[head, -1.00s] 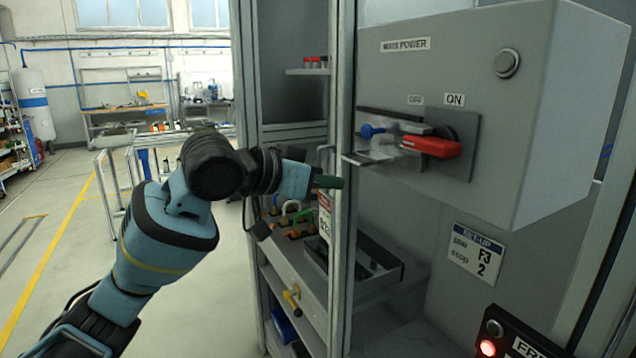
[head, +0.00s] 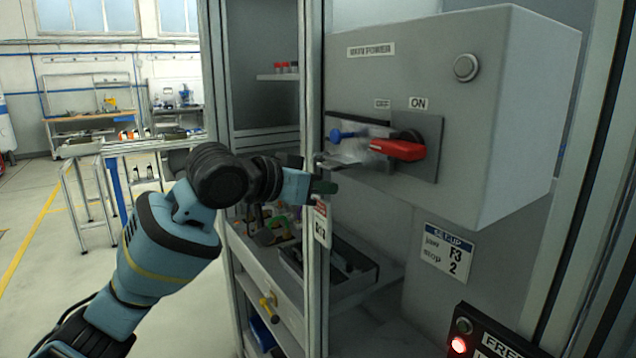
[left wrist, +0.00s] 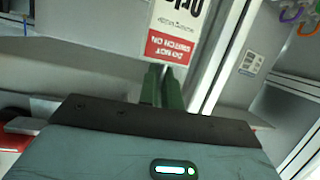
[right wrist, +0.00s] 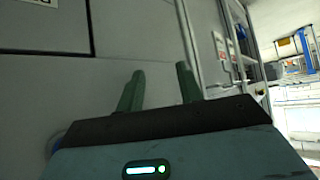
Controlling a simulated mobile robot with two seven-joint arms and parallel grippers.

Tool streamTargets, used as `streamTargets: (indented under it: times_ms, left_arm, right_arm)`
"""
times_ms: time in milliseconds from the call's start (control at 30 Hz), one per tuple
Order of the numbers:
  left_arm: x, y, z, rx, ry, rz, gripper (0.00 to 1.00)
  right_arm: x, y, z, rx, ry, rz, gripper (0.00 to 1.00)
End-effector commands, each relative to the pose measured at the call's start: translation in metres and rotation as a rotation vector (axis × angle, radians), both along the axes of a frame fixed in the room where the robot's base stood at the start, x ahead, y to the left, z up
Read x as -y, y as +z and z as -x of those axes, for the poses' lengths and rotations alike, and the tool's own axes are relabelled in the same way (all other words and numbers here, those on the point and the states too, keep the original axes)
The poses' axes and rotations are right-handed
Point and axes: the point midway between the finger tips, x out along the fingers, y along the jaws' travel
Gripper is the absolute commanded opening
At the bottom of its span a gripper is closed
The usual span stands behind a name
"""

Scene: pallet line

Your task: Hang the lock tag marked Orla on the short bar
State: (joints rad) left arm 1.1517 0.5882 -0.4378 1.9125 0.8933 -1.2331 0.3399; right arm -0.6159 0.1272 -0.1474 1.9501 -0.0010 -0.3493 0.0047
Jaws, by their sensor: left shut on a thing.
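My left gripper (head: 322,188) is shut on a white and red lock tag (head: 321,224), which hangs below its green fingertips in front of the cabinet's upright post. In the left wrist view the tag (left wrist: 176,25) shows upside down, with a red "DO NOT SWITCH ON" band and a large name partly cut off by the frame edge. The left fingers (left wrist: 163,86) are close together there. A thin metal bar (head: 334,164) juts out beside the switch, just above and right of the gripper. I cannot tell its full length. My right gripper (right wrist: 158,88) is open and empty.
The cabinet post (head: 313,90) stands close to my left gripper. A grey tray (head: 335,278) and colored locks (head: 275,225) lie below. A lit control box (head: 490,335) is at lower right.

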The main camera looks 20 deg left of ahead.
Motion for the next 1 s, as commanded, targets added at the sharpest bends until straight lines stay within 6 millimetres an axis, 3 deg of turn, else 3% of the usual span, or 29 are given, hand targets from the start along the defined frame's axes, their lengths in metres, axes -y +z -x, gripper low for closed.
streamTargets:
  times_ms: [467, 500, 667, 1000]
  left_arm:
    - [-0.0004, -0.0039, 0.0003, 0.001, 0.001, 0.000, 0.00]
    - [-0.0004, -0.0039, 0.0003, 0.001, 0.001, 0.000, 0.10]
    - [-0.0004, -0.0040, 0.0003, 0.001, 0.001, 0.000, 0.31]
    - [-0.0023, -0.0033, 0.0028, 0.001, 0.001, 0.000, 0.31]
  right_arm:
    - [0.0001, 0.0002, -0.0001, 0.001, 0.000, 0.000, 0.36]
    - [0.0001, 0.0002, -0.0001, 0.001, 0.000, 0.000, 0.36]
    - [0.0001, 0.0002, -0.0001, 0.001, 0.001, 0.001, 0.36]
    - [0.0002, -0.0001, 0.0002, 0.000, 0.000, 0.000, 0.36]
